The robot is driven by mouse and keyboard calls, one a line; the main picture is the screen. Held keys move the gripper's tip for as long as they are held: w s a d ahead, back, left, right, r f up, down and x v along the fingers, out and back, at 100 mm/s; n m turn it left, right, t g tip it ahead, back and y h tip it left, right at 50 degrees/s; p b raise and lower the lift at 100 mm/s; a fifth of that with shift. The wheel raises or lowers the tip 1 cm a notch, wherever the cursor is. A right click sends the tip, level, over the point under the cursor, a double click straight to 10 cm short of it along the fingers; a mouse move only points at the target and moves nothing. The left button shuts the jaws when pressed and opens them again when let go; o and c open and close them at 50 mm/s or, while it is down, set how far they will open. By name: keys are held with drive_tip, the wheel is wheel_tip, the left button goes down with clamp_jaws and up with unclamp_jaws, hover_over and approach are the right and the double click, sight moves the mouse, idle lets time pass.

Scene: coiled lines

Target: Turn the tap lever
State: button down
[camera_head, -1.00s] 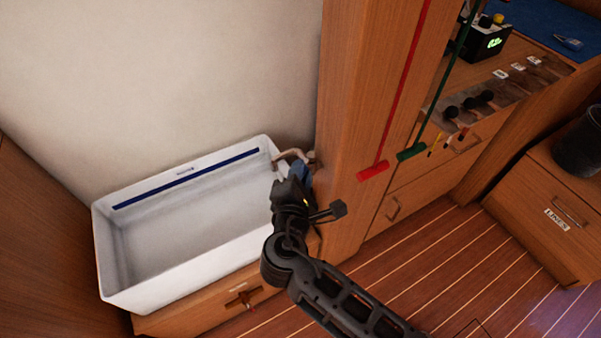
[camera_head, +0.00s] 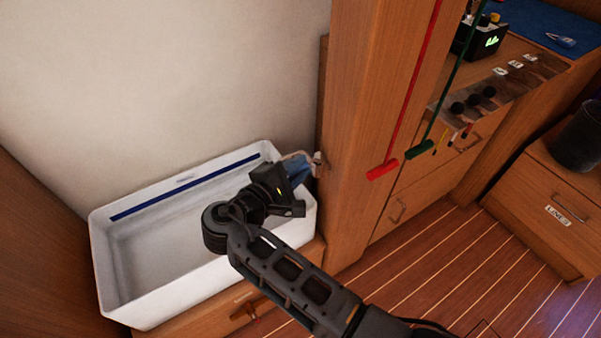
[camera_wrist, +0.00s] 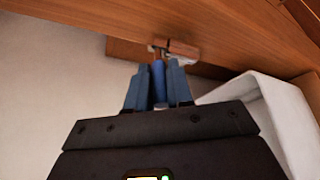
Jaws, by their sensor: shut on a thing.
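The tap (camera_head: 318,159) is fixed to the side of the wooden cabinet, above the right end of the white basin. In the wrist view its reddish-brown body (camera_wrist: 181,47) shows just beyond my fingertips. My gripper (camera_wrist: 157,72) has blue fingers, which are shut on the tap lever (camera_wrist: 158,84), a narrow blue piece between them. In the head view my gripper (camera_head: 300,168) is at the tap, and its dark housing hangs over the basin's right end. The fingers and wrist hide much of the tap and lever there.
The white basin (camera_head: 104,262) with a blue stripe lies below my arm and looks empty. The cabinet post (camera_head: 345,130) stands close right of the tap. A red handle (camera_head: 382,170) and a green handle (camera_head: 419,149) hang on lines farther right.

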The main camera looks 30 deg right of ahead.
drive_tip(key=shift+w+m+g, duration=0.2)
drive_tip(key=shift+m+g, duration=0.2)
drive_tip(key=shift+g, duration=0.1)
drive_tip(key=c, duration=1.1)
unclamp_jaws()
drive_tip(key=shift+a, duration=0.15)
drive_tip(key=v, duration=0.7)
drive_tip(key=shift+a+b, duration=0.3)
drive_tip(key=shift+s, duration=0.1)
